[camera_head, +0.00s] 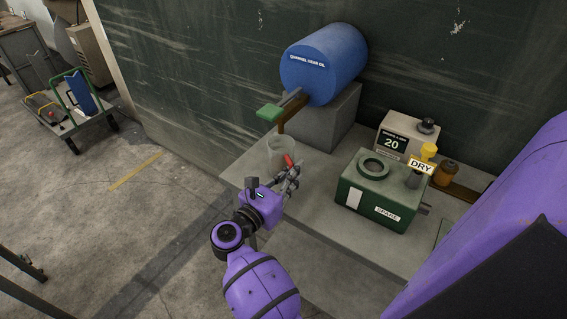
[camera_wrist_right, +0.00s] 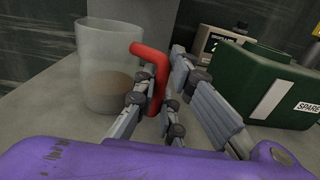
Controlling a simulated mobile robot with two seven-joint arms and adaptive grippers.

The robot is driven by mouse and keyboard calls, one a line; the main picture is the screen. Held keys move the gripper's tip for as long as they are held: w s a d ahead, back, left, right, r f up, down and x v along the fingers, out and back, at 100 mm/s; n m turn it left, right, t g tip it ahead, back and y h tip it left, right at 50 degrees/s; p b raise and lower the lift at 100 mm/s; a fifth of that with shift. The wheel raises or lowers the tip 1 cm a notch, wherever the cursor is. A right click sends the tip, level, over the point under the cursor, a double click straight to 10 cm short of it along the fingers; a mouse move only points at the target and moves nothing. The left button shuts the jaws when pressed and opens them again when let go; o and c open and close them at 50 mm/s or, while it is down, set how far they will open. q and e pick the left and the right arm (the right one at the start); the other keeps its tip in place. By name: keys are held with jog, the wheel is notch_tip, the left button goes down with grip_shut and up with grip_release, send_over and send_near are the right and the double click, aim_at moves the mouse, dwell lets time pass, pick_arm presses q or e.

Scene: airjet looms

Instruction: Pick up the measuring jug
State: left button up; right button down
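The measuring jug (camera_head: 279,151) is a clear, cup-like vessel with a red handle, upright near the left edge of the grey bench. In the right wrist view the jug (camera_wrist_right: 105,62) shows brownish contents in its lower part, and its red handle (camera_wrist_right: 157,78) faces my gripper. My right gripper (camera_head: 290,178) is at the handle side of the jug. In the wrist view its fingers (camera_wrist_right: 166,84) lie on either side of the handle; whether they press on it cannot be told. My left gripper is not in view.
A blue drum (camera_head: 325,62) on a grey block stands behind the jug, with a green-ended lever (camera_head: 270,112) above it. A green SPARE box (camera_head: 378,192), a grey box reading 20 (camera_head: 393,143) and a brown jar (camera_head: 447,174) stand to the right. A loaded trolley (camera_head: 84,112) is far left.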

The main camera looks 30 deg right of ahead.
aim_at(292, 165)
jog(key=shift+r, duration=0.1)
jog(key=shift+r, duration=0.55)
notch_tip(292, 165, up, 2)
jog(key=shift+r+b, duration=0.15)
jog(key=shift+b, duration=0.15)
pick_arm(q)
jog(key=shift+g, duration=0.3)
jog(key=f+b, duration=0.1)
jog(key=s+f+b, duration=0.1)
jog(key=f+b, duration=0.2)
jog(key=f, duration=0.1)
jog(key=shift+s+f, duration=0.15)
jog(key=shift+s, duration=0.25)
pick_arm(e)
jog(key=v, duration=1.8)
jog(key=c, duration=2.4)
grip_release()
grip_shut()
